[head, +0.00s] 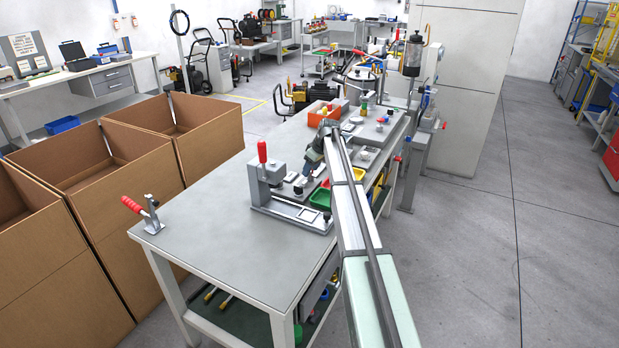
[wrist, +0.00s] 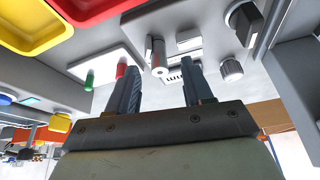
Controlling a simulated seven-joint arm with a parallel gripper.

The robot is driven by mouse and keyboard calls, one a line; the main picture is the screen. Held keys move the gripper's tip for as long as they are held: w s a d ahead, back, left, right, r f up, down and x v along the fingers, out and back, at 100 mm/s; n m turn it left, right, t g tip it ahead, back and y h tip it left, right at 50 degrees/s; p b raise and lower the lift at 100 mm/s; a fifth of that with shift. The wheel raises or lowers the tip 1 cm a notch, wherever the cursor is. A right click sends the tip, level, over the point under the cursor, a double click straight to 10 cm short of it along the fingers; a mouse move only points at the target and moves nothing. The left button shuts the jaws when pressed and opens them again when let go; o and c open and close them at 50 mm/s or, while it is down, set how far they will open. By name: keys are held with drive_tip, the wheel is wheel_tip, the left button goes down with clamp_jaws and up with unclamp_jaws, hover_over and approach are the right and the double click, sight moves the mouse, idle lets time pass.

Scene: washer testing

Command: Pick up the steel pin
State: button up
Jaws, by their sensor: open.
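My gripper (wrist: 160,78) is open, with its two dark fingers apart and nothing held between them. A small grey metal cylinder (wrist: 159,60) shows beyond the gap between the fingertips in the wrist view; it looks like the steel pin, but I cannot be sure. It appears apart from both fingers. In the head view, my gripper is over the workbench (head: 215,215), beside the fixture with the red-handled clamp (head: 262,152). My arm hides part of that area, and I cannot pick out the pin there.
A white plate with a green peg (wrist: 89,80) and a red peg (wrist: 121,68) is near the left finger. A short metal cylinder (wrist: 231,70) is right of the fingers. Yellow (wrist: 25,25) and red trays are close by.

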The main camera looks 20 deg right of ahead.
drive_tip(key=shift+w+a+f, duration=0.1)
drive_tip(key=shift+w+f, duration=0.05)
drive_tip(key=shift+f, duration=0.25)
drive_tip(key=shift+c, duration=0.3)
clamp_jaws()
